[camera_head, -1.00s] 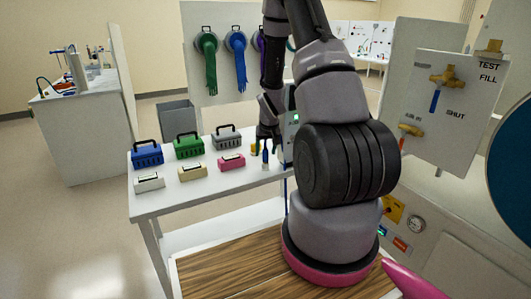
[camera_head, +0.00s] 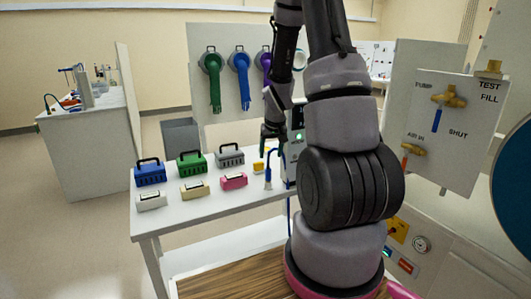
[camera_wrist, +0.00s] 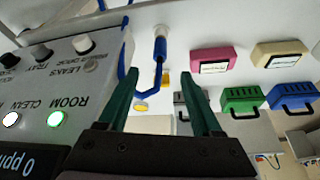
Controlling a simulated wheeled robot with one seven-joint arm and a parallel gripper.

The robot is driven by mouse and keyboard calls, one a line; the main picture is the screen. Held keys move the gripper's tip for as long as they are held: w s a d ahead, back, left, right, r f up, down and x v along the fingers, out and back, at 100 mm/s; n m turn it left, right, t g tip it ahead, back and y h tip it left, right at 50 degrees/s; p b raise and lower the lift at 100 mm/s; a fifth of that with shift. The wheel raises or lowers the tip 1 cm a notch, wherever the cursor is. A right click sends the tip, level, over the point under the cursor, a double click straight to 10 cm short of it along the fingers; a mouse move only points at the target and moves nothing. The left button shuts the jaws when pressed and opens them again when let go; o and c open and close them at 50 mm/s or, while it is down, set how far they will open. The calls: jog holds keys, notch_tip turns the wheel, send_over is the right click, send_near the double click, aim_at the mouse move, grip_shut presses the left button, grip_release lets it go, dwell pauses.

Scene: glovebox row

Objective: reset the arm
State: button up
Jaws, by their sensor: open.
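My arm rises from its base at the lower right and bends over the white table (camera_head: 215,208). My gripper (camera_head: 271,140) is above the table's right end, beside the grey instrument box, pointing down. In the wrist view my gripper (camera_wrist: 158,78) has its two green fingers well apart with nothing gripped. A blue bent wand (camera_head: 268,172) stands on the table below it, apart from the fingers. In the wrist view the wand (camera_wrist: 157,75) shows beyond the gap between the fingers, with its white end at the top.
The instrument box (camera_wrist: 75,75) with knobs and lit lamps stands close beside my gripper. Blue (camera_head: 150,174), green (camera_head: 190,165) and grey (camera_head: 230,156) cases and several smaller boxes fill the table's left and middle. A valve panel (camera_head: 440,115) is at right. Gloves hang behind.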

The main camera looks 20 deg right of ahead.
jog(key=s+a+r+m+t, duration=0.1)
jog(key=s+a+r, duration=0.3)
jog(key=r, duration=0.6)
jog(key=s+a+r+t, duration=0.1)
jog(key=s+a+r, duration=0.25)
jog(key=r, duration=0.55)
jog(key=s+a+r+y, duration=0.1)
jog(key=s+a+r, duration=0.2)
jog(key=s+r, duration=0.2)
jog(key=s+a+r+y, duration=0.2)
jog(key=s+a+r, duration=0.2)
jog(key=s, duration=0.6)
jog(key=shift+s+r+m+t, duration=0.2)
jog(key=shift+r+m+t, duration=0.15)
jog(key=shift+r, duration=0.45)
